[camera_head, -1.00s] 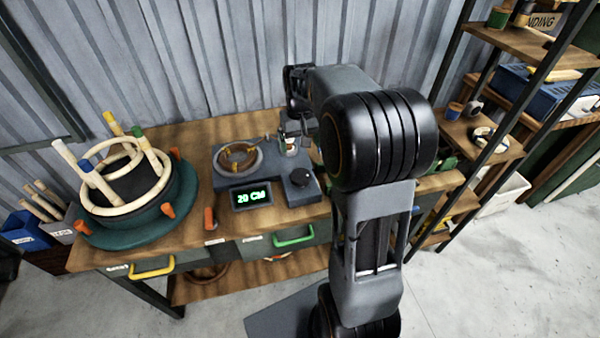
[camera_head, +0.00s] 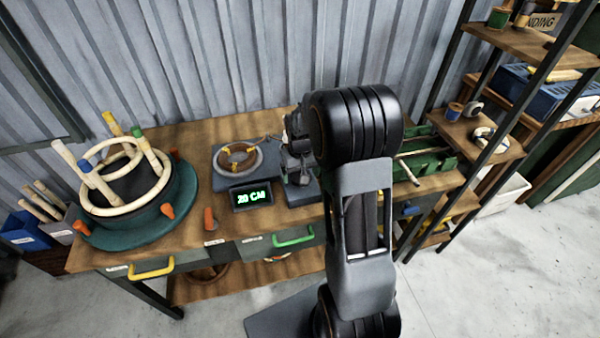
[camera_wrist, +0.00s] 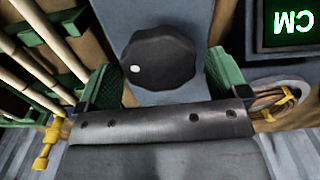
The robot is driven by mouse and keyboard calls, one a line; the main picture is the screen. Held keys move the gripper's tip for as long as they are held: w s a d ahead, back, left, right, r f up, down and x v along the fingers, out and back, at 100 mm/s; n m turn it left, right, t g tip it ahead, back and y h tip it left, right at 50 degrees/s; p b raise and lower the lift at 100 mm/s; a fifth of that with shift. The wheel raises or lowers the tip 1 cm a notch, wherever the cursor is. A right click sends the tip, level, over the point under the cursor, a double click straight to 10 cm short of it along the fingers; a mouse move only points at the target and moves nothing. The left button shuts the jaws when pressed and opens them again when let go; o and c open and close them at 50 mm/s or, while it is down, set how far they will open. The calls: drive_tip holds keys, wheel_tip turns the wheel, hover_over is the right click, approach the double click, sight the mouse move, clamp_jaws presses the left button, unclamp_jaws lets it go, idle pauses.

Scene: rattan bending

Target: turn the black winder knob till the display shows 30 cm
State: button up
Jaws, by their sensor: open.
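The black winder knob (camera_wrist: 158,60) shows in the wrist view as a faceted disc with a white dot on its left side. It sits on the grey winder base (camera_wrist: 184,14). My gripper (camera_wrist: 162,82) is open, its green-padded fingers on either side of the knob's near part, with no clear contact visible. In the head view my arm hides the knob and the fingertips. The display (camera_head: 252,196) reads 20 CM in green. Part of it shows upside down in the wrist view (camera_wrist: 290,25). A rattan coil (camera_head: 238,160) lies on the winder's left part.
A round green bending jig (camera_head: 135,200) with pale rattan rings and pegs stands on the bench's left. A green tray (camera_head: 428,163) with rattan sticks lies right of the winder, close to my gripper. A shelf rack (camera_head: 490,135) stands further right.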

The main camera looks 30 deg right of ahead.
drive_tip(key=c, duration=0.9)
drive_tip(key=shift+m, duration=0.3)
drive_tip(key=m, duration=0.3)
drive_tip(key=shift+d+m, duration=0.1)
drive_tip(key=shift+m, duration=0.2)
drive_tip(key=shift+s+m, duration=0.1)
drive_tip(key=shift+m, duration=2.1)
drive_tip(key=o, duration=0.9)
